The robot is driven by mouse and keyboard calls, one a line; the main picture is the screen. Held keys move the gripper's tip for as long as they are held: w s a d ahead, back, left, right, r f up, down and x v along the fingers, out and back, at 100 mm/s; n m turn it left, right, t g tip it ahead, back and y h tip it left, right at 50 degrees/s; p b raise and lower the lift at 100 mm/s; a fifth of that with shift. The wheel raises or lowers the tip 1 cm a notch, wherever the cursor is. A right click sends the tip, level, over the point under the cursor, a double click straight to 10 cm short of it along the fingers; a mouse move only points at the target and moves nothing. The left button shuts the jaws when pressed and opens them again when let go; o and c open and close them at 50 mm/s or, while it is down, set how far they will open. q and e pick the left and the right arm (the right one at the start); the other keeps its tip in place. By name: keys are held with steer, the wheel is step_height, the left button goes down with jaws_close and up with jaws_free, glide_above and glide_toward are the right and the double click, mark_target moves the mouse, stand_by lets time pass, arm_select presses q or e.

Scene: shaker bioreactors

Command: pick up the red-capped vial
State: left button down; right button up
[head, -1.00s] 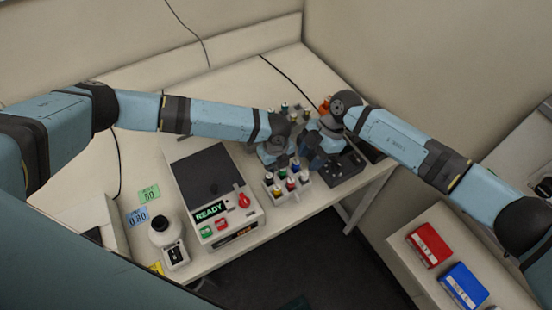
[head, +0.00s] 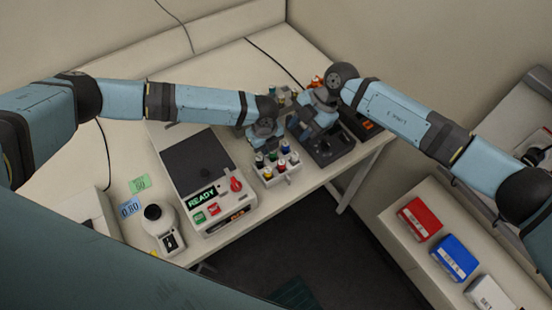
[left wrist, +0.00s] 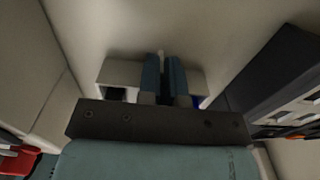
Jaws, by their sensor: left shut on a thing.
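A red-capped vial (head: 282,163) shows among several vials with differently coloured caps in the small white rack (head: 277,182) in the head view. My left gripper (head: 262,137) is just behind this rack. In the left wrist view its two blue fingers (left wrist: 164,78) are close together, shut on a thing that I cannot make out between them. Pale blocks show on both sides of the fingers. My right gripper (head: 305,130) is low over the table, right of the left one. Its fingertips are too small and covered to read.
A shaker device (head: 200,165) with a READY display stands left of the rack. A dark tray (head: 330,150) lies to its right, beside the right gripper. More vials (head: 281,97) stand behind. Red (head: 419,217) and blue (head: 454,258) boxes sit on a separate surface at right.

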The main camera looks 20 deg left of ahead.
steer(key=s+a+r+n+t+y, duration=0.1)
steer(key=a+r+n+t+y, duration=0.15)
steer(key=r+y, duration=0.35)
steer(key=s+a+r+n+t+y, duration=0.1)
steer(key=s+a+r+n+y, duration=0.15)
steer(key=r+y, duration=0.35)
steer(key=w+d+r+m+t+y, duration=0.1)
steer(key=w+d+r+m+t, duration=0.25)
steer(key=r+m+t, duration=0.5)
steer(key=m+g+h, duration=0.3)
steer(key=m+h, duration=1.1)
steer(key=m, duration=0.5)
glide_toward(282, 163)
steer(key=shift+g, duration=0.3)
steer(key=x, duration=0.4)
steer(key=shift+w+f, duration=0.2)
steer(key=shift+w, duration=0.3)
steer(key=x, duration=0.5)
steer(key=shift+a+f, duration=0.2)
steer(key=shift+f, duration=0.1)
steer(key=c, duration=0.5)
